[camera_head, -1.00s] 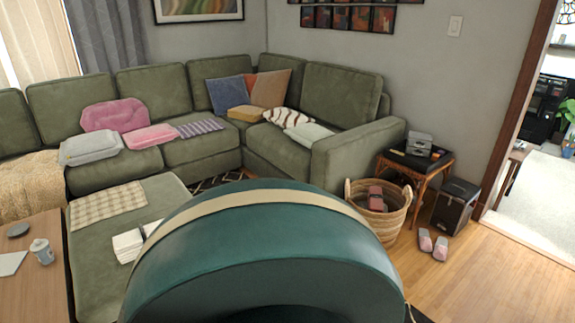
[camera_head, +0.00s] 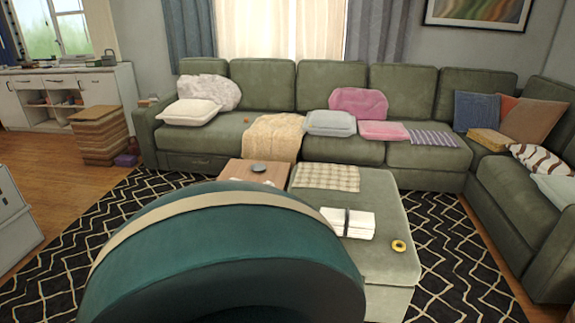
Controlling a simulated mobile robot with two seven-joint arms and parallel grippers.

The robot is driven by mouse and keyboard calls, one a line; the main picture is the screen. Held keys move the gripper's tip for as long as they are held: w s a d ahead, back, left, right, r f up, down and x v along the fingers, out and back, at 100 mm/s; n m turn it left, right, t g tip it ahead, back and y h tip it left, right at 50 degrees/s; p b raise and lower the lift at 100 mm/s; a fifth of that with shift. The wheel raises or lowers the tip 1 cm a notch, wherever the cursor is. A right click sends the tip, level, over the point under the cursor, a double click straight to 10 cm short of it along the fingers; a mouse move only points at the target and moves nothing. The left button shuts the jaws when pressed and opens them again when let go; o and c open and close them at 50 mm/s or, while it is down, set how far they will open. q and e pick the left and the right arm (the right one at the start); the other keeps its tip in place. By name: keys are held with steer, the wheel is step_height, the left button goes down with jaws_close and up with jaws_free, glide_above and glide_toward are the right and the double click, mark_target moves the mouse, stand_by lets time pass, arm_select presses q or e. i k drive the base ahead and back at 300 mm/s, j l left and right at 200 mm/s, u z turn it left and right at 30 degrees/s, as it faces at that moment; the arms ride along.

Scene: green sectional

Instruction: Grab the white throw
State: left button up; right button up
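Several pale cloth pieces show, and I cannot tell for sure which is the white throw. A white bunched, fluffy cloth or pillow (camera_head: 208,91) rests against the sofa back at the left end, behind a white cushion (camera_head: 190,111). A cream-beige draped throw (camera_head: 274,138) hangs over the sofa seat left of centre. A white folded cloth (camera_head: 557,188) lies on the right arm section, cut by the picture's edge. A white folded stack with a dark band (camera_head: 350,222) lies on the green ottoman (camera_head: 385,262). Neither gripper is in view.
The green sectional sofa (camera_head: 330,110) spans the back and right. A wooden table (camera_head: 252,175) stands beside the ottoman. A black patterned rug (camera_head: 462,265) covers the floor. A striped basket (camera_head: 100,134) stands left of the sofa. Wood floor (camera_head: 40,180) is open at left.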

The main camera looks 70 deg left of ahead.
mark_target(346, 223)
steer(key=u, duration=1.95)
steer(key=j+z, duration=0.1)
steer(key=z, duration=0.5)
steer(key=i+j+z, duration=0.2)
steer(key=j+z, duration=0.25)
steer(key=j, duration=0.2)
steer(key=i+j+z, duration=0.2)
steer(key=j, duration=0.15)
steer(key=k, duration=0.1)
